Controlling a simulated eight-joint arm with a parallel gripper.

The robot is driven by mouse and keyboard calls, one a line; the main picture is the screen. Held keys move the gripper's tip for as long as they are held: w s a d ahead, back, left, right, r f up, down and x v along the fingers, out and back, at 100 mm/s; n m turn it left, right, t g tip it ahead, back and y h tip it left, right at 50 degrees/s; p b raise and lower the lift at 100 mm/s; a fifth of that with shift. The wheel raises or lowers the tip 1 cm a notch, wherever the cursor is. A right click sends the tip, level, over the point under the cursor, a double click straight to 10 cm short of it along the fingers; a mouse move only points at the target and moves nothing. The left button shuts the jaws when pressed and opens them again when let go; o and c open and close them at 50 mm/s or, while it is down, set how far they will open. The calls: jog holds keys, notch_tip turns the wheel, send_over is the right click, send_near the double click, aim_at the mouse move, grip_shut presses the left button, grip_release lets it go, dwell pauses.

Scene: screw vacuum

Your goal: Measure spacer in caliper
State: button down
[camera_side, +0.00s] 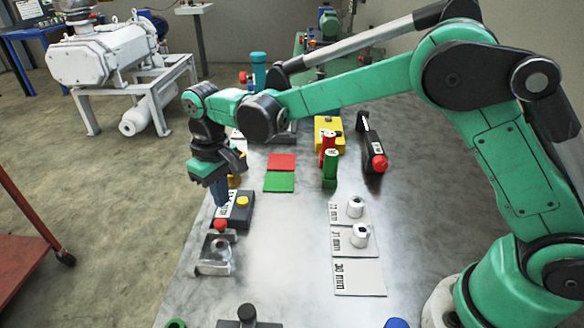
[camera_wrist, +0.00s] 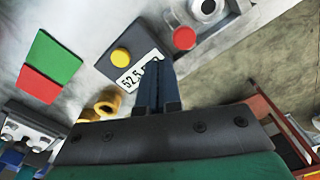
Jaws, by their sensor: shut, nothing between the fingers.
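The caliper is a dark box (camera_side: 231,222) with a yellow button (camera_side: 243,201), a red button (camera_side: 220,224) and a metal measuring bed (camera_side: 210,268) at its near end. A silver round spacer (camera_side: 220,250) sits in that bed. It also shows at the top of the wrist view (camera_wrist: 207,8). The caliper's display (camera_wrist: 135,73) reads about "52.5", its end hidden by my fingers. My gripper (camera_side: 222,203) is shut and empty, pointing down at the caliper beside the yellow button (camera_wrist: 120,56). I cannot tell whether the fingertips touch the box.
Three labelled plates lie to the right; two hold silver spacers (camera_side: 355,207) (camera_side: 361,236), and the "30 mm" plate (camera_side: 358,279) is bare. Red (camera_side: 282,161) and green (camera_side: 279,182) pads lie behind. Green and red cylinders (camera_side: 330,168) stand right of them. The middle table is clear.

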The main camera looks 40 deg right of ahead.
aim_at(220, 222)
jog(key=shift+f, duration=0.3)
jog(key=shift+f, duration=1.4)
jog(key=shift+r, duration=0.25)
jog(key=shift+s+a, duration=1.1)
jog(key=shift+a, duration=0.05)
dwell(2.1)
jog(key=shift+w+d, duration=0.1)
jog(key=shift+w+d, duration=0.35)
notch_tip(220, 222, up, 6)
dwell(1.0)
